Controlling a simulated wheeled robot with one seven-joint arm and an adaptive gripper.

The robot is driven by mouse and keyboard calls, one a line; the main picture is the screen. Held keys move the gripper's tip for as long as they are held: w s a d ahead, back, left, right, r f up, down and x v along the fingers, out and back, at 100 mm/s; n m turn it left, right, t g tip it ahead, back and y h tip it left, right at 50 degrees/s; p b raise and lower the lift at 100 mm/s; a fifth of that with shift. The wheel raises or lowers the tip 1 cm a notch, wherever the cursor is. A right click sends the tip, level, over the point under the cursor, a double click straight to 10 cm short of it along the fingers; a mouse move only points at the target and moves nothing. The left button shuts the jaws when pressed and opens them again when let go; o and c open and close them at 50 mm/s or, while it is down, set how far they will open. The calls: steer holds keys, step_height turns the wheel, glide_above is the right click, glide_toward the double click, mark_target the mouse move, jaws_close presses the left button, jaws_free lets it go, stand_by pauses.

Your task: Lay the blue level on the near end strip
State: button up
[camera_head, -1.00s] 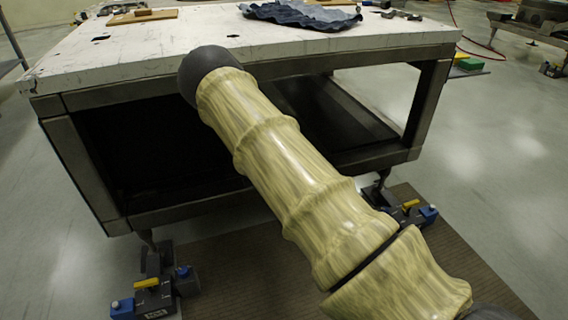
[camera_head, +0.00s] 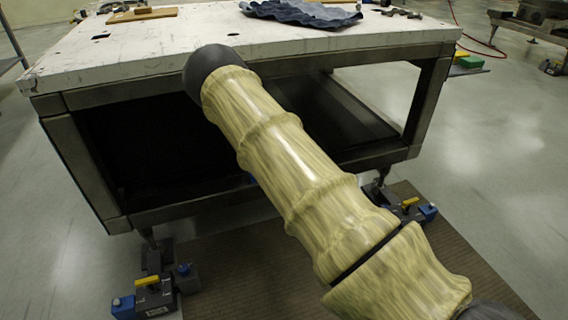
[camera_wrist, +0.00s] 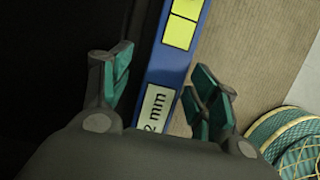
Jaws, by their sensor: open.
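The blue level (camera_wrist: 182,68) shows in the wrist view as a long blue bar with yellow squares and a pale label ending in "2 mm". My gripper (camera_wrist: 160,88) is open, with its teal-padded fingers on either side of the bar. A gap shows between the bar and each finger, and whether either touches it I cannot tell. In the head view my arm hides the gripper. A small blue spot shows beside the arm there, too small to identify. I cannot make out the near end strip for certain.
A white-topped table (camera_head: 140,62) on a dark open frame stands before me, with a dark blue cloth (camera_head: 300,13) and a wooden board (camera_head: 142,15) on top. Brown matting (camera_wrist: 262,50) and a teal-and-yellow round item (camera_wrist: 285,135) lie right of the level. The left is dark.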

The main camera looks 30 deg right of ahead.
steer(key=shift+r, duration=0.1)
steer(key=v, duration=0.4)
steer(key=shift+d+r, duration=0.2)
steer(key=shift+r, duration=0.1)
steer(key=w+a, duration=0.1)
steer(key=a, duration=0.3)
steer(key=a+p, duration=0.1)
steer(key=a, duration=0.2)
steer(key=w+a+p, duration=0.1)
steer(key=a, duration=0.3)
steer(key=shift+w+a+f, duration=0.3)
steer(key=shift+w+a, duration=0.05)
